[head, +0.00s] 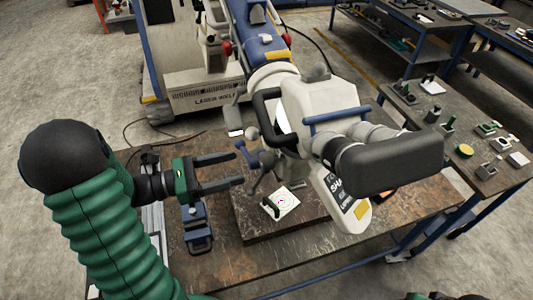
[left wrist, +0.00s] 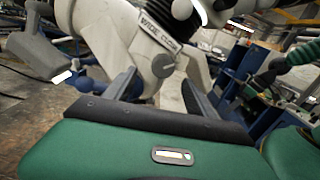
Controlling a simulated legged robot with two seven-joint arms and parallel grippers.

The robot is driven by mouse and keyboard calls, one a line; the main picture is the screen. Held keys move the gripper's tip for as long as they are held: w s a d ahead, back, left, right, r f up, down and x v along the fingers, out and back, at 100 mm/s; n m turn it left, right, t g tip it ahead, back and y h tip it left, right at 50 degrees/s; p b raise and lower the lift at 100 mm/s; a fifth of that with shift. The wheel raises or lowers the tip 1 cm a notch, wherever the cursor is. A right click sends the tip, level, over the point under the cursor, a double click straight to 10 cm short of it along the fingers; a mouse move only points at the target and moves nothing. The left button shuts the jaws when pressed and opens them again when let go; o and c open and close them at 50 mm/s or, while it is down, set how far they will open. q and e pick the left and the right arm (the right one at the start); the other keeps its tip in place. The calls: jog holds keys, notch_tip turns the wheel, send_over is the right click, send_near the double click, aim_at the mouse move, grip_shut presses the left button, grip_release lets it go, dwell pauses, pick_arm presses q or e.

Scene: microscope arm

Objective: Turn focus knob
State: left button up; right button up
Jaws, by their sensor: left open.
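The white microscope (head: 325,105) stands over the table, with a dark eyepiece head at its right. A blue-grey knob with several spokes (head: 256,158) is on its left side. My left gripper (head: 240,169) is open and empty, with its two dark fingers pointing right at the knob. The fingertips are close to the knob; I cannot tell whether they touch it. In the left wrist view, a round dark knob (left wrist: 163,66) on the white microscope arm shows beyond and between the open fingers (left wrist: 160,86). My right gripper is not in view.
A white sample card (head: 281,202) lies on a dark slab (head: 300,228) below the microscope. A blue clamp-like tool (head: 197,225) is on the table under my left gripper. A side table with several small parts (head: 465,150) stands at the right.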

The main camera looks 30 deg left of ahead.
aim_at(260, 162)
pick_arm(q)
jog(key=x, duration=0.3)
jog(key=p+x, duration=0.1)
jog(key=x, duration=0.2)
jog(key=d+x, duration=0.1)
jog(key=x, duration=0.2)
jog(key=shift+d+r+p, duration=0.15)
jog(key=shift+d+p, duration=0.1)
jog(key=shift+p, duration=0.05)
jog(key=shift+w+d, duration=0.1)
jog(key=shift+d, duration=0.15)
jog(key=shift+w, duration=0.1)
jog(key=shift+w+a+f, duration=0.2)
jog(key=shift+a+f, duration=0.05)
jog(key=shift+a, duration=0.35)
jog(key=shift+c, duration=1.6)
jog(key=shift+s+d+r, duration=0.15)
jog(key=shift+d, duration=0.3)
jog(key=c, duration=0.7)
jog(key=shift+a, duration=0.15)
jog(key=c, duration=0.4)
jog(key=shift+o, duration=0.2)
jog(key=shift+m+b, duration=0.35)
jog(key=shift+m, duration=0.45)
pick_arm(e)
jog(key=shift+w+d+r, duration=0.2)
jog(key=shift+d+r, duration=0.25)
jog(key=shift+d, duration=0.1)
